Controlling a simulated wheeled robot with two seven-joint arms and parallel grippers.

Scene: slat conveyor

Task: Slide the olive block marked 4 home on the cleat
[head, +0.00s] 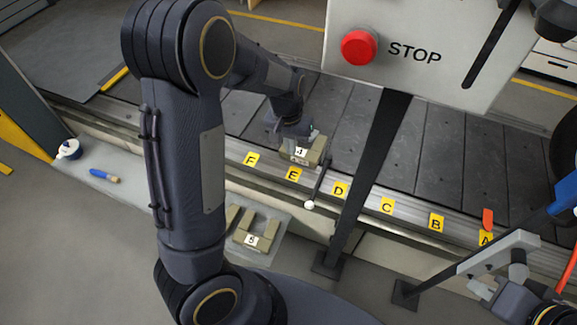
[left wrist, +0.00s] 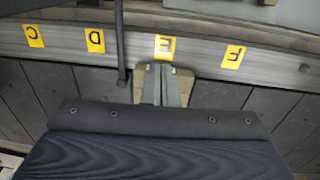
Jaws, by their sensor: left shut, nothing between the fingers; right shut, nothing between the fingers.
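The olive block marked 4 (head: 300,154) sits at the near edge of the slat belt, beside the yellow label E (head: 294,174). My left gripper (head: 305,139) is shut over the block, pointing down. In the left wrist view, its closed fingers (left wrist: 161,88) lie across the middle of the olive block (left wrist: 181,86), with olive showing on both sides. I cannot tell whether the fingers touch it. The gripper and block hide any cleat there, so how the block is seated cannot be seen.
A dark lever with a white knob (head: 310,204) stands close right of the block. A STOP panel (head: 420,50) on a dark post (head: 367,180) is farther right. An olive block marked 5 (head: 252,240) lies on a grey tray below. The belt (head: 350,110) behind is clear.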

